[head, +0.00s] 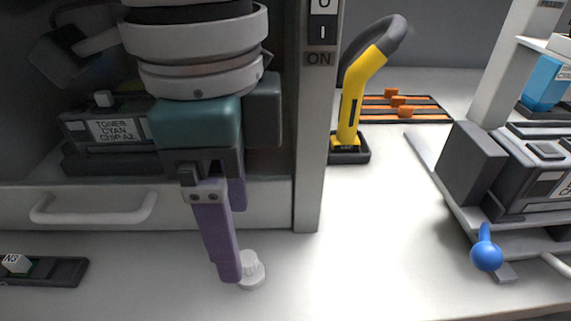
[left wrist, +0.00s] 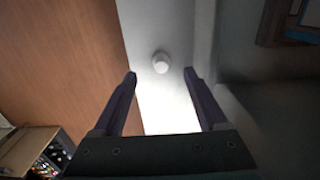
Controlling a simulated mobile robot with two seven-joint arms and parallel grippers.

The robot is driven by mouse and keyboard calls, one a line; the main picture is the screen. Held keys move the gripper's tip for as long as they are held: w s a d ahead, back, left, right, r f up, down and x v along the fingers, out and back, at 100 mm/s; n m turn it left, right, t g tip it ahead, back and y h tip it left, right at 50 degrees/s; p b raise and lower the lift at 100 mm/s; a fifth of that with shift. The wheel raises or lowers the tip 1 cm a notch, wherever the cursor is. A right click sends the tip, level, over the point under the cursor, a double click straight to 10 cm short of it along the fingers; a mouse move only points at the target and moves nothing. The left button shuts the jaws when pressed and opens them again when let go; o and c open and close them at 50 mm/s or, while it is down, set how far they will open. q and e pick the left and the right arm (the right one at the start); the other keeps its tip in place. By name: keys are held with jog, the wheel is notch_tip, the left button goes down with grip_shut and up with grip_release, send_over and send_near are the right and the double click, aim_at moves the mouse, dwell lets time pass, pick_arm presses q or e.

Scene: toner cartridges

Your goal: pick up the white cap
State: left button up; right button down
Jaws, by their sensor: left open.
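The white cap (head: 252,271) is a small ridged round piece on the light bench top in front of the dark cabinet. My left gripper (head: 231,277) has purple fingers and points down; in the head view its front finger covers the cap's left side. In the left wrist view the cap (left wrist: 161,62) lies ahead of my open left gripper (left wrist: 160,76), between the lines of the two fingers and a little beyond their tips. Nothing is held between the fingers. My right gripper is not in view.
A toner cartridge (head: 112,130) sits in the cabinet above a drawer handle (head: 94,207). A dark tray (head: 62,271) lies at the left. A yellow-handled tool (head: 357,95) stands behind the grey post (head: 309,165). A blue-knobbed device (head: 487,257) stands at the right. The middle bench is clear.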

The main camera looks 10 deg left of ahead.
aim_at(246, 258)
pick_arm(q)
jog(key=f, duration=0.2)
jog(key=f+b, duration=0.1)
jog(key=f, duration=0.3)
jog(key=shift+w+d+f, duration=0.15)
jog(key=shift+d+f, duration=0.1)
jog(key=shift+f, duration=0.05)
grip_shut()
